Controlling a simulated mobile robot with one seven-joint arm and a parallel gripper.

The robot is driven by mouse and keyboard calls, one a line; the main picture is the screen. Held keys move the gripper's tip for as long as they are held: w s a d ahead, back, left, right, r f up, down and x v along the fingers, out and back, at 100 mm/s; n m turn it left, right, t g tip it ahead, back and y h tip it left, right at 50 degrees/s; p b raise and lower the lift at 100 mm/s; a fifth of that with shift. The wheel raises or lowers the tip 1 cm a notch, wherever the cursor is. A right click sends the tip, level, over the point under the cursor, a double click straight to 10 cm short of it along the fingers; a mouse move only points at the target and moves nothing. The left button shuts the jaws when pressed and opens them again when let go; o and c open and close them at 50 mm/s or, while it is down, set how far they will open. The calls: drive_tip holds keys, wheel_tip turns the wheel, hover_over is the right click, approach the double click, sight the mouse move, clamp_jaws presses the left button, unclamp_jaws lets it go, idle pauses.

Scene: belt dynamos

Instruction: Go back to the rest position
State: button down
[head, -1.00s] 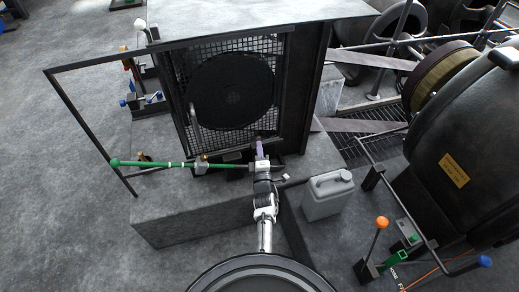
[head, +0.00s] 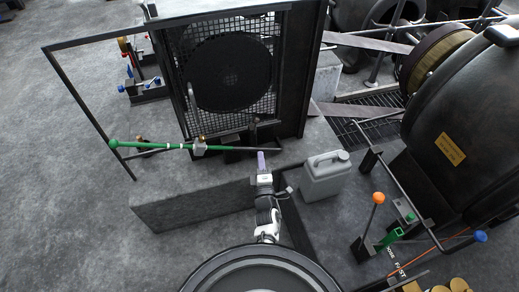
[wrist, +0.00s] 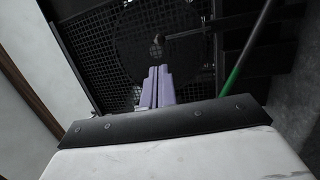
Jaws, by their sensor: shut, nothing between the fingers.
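My gripper (head: 261,160) is at the lower middle of the head view, in front of the mesh-guarded fan housing and just below a long rod with a green left part (head: 175,146). Its purple fingers are together with nothing between them, and they stand apart from the rod. The wrist view shows the closed purple fingers (wrist: 157,88) pointing toward the dark mesh and round fan (wrist: 185,50). The green rod (wrist: 247,48) is to the right of the fingers there. My arm is drawn in close to my round base.
A grey jerrycan (head: 325,176) stands on the floor close to the right of my arm. An orange-knobbed lever (head: 372,218) and a large dark machine (head: 465,140) are further right. The concrete plinth (head: 190,210) edge lies to the left. Open floor spreads at far left.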

drive_tip(key=shift+s+d+f, duration=0.1)
drive_tip(key=shift+s, duration=0.5)
